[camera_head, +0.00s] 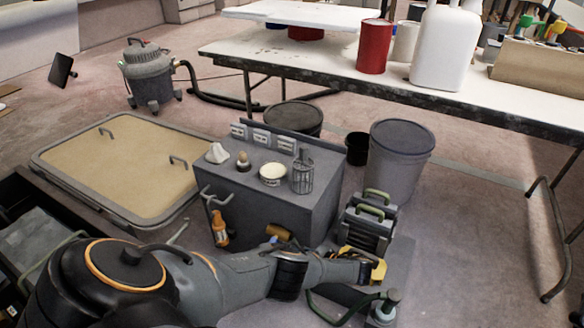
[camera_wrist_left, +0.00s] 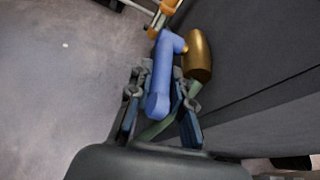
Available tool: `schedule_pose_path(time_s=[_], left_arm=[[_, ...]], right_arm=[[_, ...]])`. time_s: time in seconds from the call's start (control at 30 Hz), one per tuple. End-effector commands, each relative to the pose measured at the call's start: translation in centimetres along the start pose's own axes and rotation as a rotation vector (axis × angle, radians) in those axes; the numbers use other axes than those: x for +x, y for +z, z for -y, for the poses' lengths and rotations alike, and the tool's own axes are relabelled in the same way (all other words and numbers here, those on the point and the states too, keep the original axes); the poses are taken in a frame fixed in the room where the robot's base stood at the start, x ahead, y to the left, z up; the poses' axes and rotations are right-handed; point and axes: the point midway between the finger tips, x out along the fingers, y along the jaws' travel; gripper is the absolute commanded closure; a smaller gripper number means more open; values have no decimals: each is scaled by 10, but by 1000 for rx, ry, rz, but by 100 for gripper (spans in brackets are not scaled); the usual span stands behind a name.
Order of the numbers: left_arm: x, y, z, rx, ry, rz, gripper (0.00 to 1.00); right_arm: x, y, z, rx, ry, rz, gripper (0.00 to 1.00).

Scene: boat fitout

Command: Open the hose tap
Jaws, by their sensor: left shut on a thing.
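The hose tap has a brass body (camera_wrist_left: 198,55) beside the dark cabinet wall and a long blue lever (camera_wrist_left: 163,75). In the head view the brass body (camera_head: 279,232) and a bit of the blue lever (camera_head: 273,239) show low on the cabinet front, just above my left arm. My left gripper (camera_wrist_left: 160,97) is shut on the blue lever, with one finger on each side of its lower end. In the head view my own arm hides the fingers. My right gripper is in neither view.
The grey cabinet (camera_head: 315,215) carries sockets, a tin and a wire cage on top. An orange bottle (camera_head: 219,228) hangs at its left. A grey bin (camera_head: 400,160) and a green-handled unit (camera_head: 366,230) stand to the right.

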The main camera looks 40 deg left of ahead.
Motion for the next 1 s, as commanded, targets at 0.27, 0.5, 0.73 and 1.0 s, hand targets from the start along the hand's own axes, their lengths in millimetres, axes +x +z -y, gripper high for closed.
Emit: schedule_pose_path(time_s=[0.27,0.5,0.73,1.0], left_arm=[[1,-1,-2,3,3,-1,60],[0,-1,-1,1,1,0,57],[-12,-1,0,1,0,-2,57],[-54,-1,-1,1,0,-4,57]], right_arm=[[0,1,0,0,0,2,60],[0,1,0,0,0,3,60],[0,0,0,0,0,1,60],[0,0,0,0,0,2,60]])
